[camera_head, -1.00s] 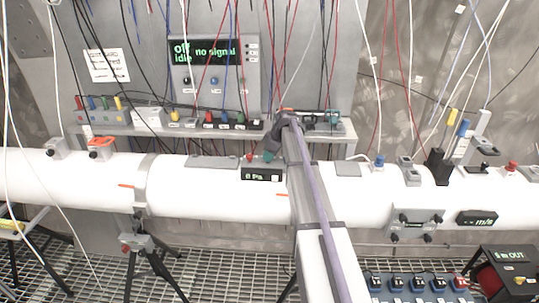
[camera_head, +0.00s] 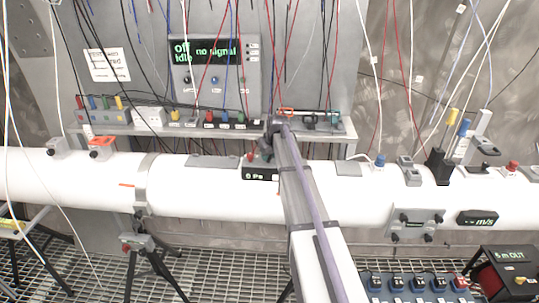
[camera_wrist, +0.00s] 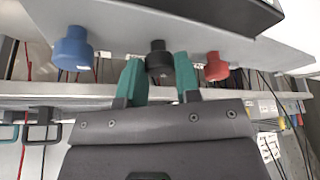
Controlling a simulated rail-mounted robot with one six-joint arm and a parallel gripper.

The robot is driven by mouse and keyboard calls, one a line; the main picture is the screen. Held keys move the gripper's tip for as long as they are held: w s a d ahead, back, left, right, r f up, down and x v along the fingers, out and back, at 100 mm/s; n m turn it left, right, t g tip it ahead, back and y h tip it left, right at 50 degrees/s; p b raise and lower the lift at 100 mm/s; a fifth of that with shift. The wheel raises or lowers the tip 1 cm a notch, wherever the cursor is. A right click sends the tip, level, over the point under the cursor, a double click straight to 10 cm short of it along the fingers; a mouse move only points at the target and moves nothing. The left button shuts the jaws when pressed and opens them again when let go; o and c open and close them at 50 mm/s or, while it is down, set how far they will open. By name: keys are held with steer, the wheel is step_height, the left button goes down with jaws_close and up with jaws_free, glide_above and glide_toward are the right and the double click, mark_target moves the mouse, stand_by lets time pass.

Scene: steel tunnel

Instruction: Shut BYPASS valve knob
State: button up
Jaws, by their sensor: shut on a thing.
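A black knob (camera_wrist: 158,62) stands between the teal fingers of my gripper (camera_wrist: 158,72) in the wrist view. A blue knob (camera_wrist: 73,48) is to its left and a red knob (camera_wrist: 217,66) to its right, both outside the fingers. My gripper is shut on the black knob. No label reading BYPASS is legible. In the head view my gripper (camera_head: 266,150) is at the small box with the "0 Pa" display (camera_head: 260,174) on top of the white pipe (camera_head: 215,200). The arm hides part of this area, and the red knob (camera_head: 250,157) shows just left of the gripper.
A shelf (camera_head: 190,130) with coloured connectors runs behind the pipe. A panel reading "off, idle, no signal" (camera_head: 215,50) is above it. Many thin wires hang in front of the wall. A black stand with coloured handles (camera_head: 437,165) rises at the right.

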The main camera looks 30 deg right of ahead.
steer(key=m, duration=0.2)
steer(key=m+h, duration=0.1)
steer(key=m, duration=0.1)
steer(key=shift+a+m+h, duration=0.2)
steer(key=shift+m+h, duration=0.1)
steer(key=m, duration=0.2)
steer(key=m+g+h, duration=0.1)
steer(key=m, duration=0.1)
steer(key=shift+m+h, duration=0.3)
steer(key=shift+m, duration=0.1)
steer(key=shift+g, duration=0.3)
steer(key=o, duration=0.9)
steer(key=shift+w, duration=0.1)
steer(key=p+v, duration=1)
steer(key=v, duration=0.1)
steer(key=shift+f, duration=0.1)
